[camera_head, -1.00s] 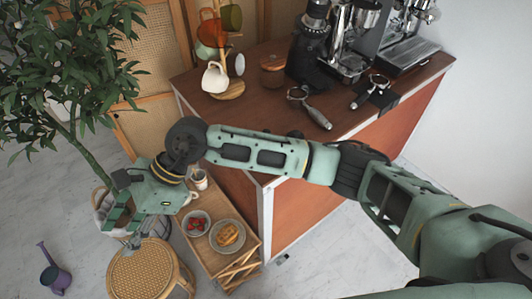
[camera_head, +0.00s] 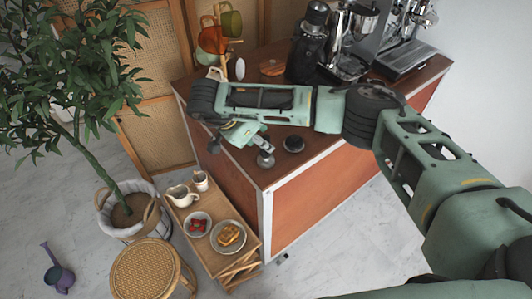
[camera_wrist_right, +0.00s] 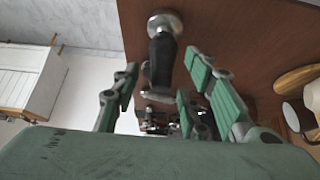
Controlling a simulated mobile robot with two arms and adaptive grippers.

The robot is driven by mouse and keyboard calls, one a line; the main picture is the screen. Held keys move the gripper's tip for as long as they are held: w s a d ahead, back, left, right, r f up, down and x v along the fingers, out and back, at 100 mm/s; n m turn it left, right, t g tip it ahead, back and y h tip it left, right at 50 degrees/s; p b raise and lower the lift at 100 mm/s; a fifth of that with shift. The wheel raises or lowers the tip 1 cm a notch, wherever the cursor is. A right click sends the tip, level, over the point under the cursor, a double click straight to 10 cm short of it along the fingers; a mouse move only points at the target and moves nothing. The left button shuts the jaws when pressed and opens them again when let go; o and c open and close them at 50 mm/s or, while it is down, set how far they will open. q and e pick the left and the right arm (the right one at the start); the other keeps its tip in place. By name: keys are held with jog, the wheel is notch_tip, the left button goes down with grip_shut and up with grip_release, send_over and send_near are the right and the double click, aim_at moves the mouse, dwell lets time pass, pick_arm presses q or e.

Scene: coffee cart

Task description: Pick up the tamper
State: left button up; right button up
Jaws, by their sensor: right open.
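The tamper (camera_wrist_right: 160,60) shows in the right wrist view with a black handle and silver ends, on the brown counter top. In the head view its silver part (camera_head: 265,159) shows near the counter's front corner; the rest is partly hidden by my arm and gripper. My right gripper (camera_head: 240,134) is low over the counter corner, just left of the tamper. In the right wrist view its green fingers (camera_wrist_right: 165,90) are spread apart, with the tamper in the gap between them. I see no clear contact. My left gripper is not in view.
A small black round object (camera_head: 293,143) sits right of the tamper. The grinder (camera_head: 309,45) and espresso machine (camera_head: 395,40) stand at the back. The mug tree (camera_head: 228,35) is behind my forearm. A low wooden cart (camera_head: 206,239) with dishes stands below the counter.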

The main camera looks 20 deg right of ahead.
jog(key=shift+x, duration=1.2)
grip_shut()
